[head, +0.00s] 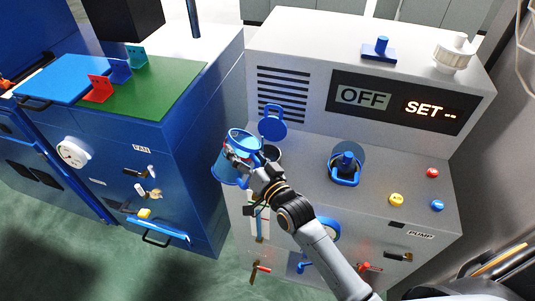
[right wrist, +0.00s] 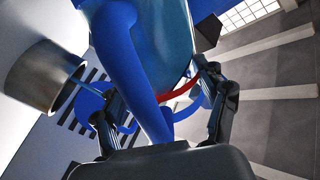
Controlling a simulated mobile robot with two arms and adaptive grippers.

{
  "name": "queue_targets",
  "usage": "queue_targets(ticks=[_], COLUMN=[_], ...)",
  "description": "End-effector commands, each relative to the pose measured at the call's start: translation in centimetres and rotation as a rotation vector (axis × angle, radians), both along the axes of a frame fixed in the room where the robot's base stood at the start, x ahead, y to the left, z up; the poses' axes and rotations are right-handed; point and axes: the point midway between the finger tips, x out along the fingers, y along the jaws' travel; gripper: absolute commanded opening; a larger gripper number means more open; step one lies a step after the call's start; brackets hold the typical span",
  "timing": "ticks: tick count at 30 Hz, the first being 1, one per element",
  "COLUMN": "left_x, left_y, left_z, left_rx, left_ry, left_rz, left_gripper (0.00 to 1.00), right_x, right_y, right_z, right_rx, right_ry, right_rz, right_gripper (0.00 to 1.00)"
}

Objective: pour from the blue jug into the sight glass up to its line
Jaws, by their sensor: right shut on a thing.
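The blue jug (head: 228,168) is in the air at the left edge of the grey pump unit, its open mouth facing up. Any tilt is slight. My right gripper (head: 256,169) is shut on its handle; in the right wrist view the blue handle (right wrist: 135,65) runs between the fingers (right wrist: 165,110). A round dark-mouthed filler (head: 272,153) stands just right of the jug, its blue lid (head: 272,128) raised; its metal neck (right wrist: 35,75) shows in the right wrist view. The sight glass (head: 260,224) seems to be the upright strip on the pump front, partly behind my arm. Its level is unclear.
The pump unit (head: 305,152) has a blue-handled round fitting (head: 346,168), yellow, red and blue buttons, and a display reading OFF and SET.

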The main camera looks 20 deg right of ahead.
Motion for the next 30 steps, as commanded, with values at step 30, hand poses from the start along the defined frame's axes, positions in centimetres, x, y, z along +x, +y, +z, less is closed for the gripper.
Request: queue_targets(ticks=[30], left_x=[0.01], left_y=[-0.01], left_z=[-0.80], left_rx=[0.000], left_ry=[0.000], left_rz=[0.000], left_gripper=[0.40], right_x=[0.24], right_y=[-0.67], right_z=[-0.04], right_rx=[0.072], right_ry=[0.013], right_rz=[0.000], right_gripper=[0.11])
